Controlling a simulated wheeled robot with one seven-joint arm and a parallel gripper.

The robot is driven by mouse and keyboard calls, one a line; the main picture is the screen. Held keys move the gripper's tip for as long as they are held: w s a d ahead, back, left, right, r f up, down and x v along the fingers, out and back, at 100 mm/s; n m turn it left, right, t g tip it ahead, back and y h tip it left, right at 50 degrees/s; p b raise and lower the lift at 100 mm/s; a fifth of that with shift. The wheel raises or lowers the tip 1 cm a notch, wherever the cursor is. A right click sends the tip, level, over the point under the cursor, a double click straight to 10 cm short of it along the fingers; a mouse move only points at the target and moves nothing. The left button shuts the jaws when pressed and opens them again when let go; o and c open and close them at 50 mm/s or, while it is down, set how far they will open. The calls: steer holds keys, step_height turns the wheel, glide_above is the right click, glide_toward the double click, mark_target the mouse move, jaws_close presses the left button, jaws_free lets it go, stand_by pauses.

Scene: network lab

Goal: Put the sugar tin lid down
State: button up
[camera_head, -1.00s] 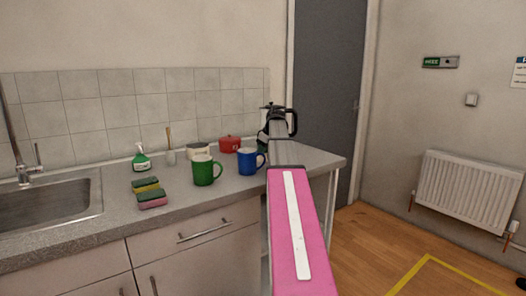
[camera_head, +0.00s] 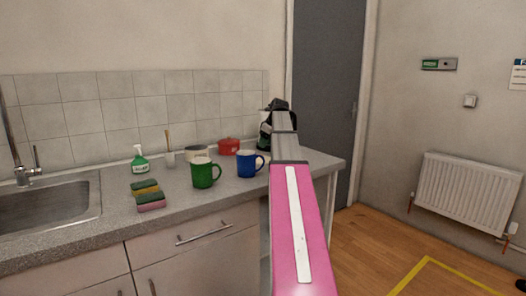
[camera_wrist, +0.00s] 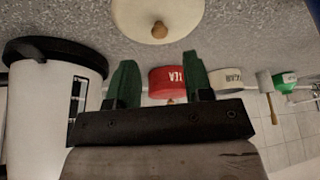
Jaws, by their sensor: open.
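The cream sugar tin lid (camera_wrist: 135,14), a round disc with a wooden knob, lies on the counter at the top of the wrist view, knob showing. My gripper (camera_wrist: 157,62) has its two green fingers spread with nothing between them, and the lid is apart from the fingertips. The cream sugar tin (camera_wrist: 229,80) stands right of the fingers in the wrist view; it also shows behind the green mug in the head view (camera_head: 197,152).
A red tea tin (camera_head: 228,147) stands beside the sugar tin. A white and black kettle (camera_wrist: 60,90) is close to my gripper at left in the wrist view.

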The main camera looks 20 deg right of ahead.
steer(key=v, duration=0.6)
steer(key=shift+r, duration=0.2)
steer(key=shift+s, duration=0.2)
